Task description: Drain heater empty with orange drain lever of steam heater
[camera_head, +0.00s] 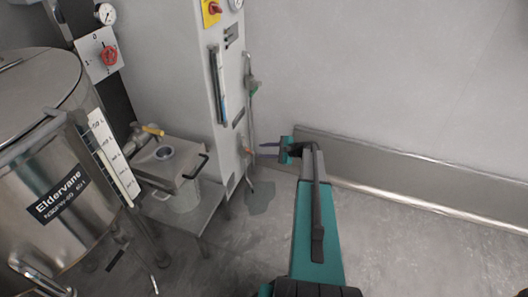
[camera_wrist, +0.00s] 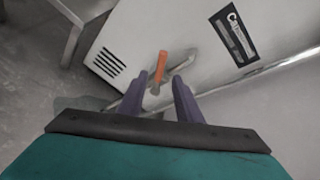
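The steam heater (camera_head: 221,93) is a tall pale cabinet standing near the wall. Its orange drain lever (camera_head: 248,152) is low on its side, just left of my gripper (camera_head: 268,150) in the head view. In the wrist view the orange lever (camera_wrist: 160,66) points up and slightly right. There it appears between and ahead of the fingertips of my gripper (camera_wrist: 159,88). The two dark fingers are apart, with nothing visibly held. I cannot tell whether a finger touches the lever.
A steel tank (camera_head: 45,170) stands at left. A vertical pipe (camera_head: 250,120) runs beside the heater. A dark wet patch (camera_head: 260,198) lies on the floor below it. Floor at right is clear.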

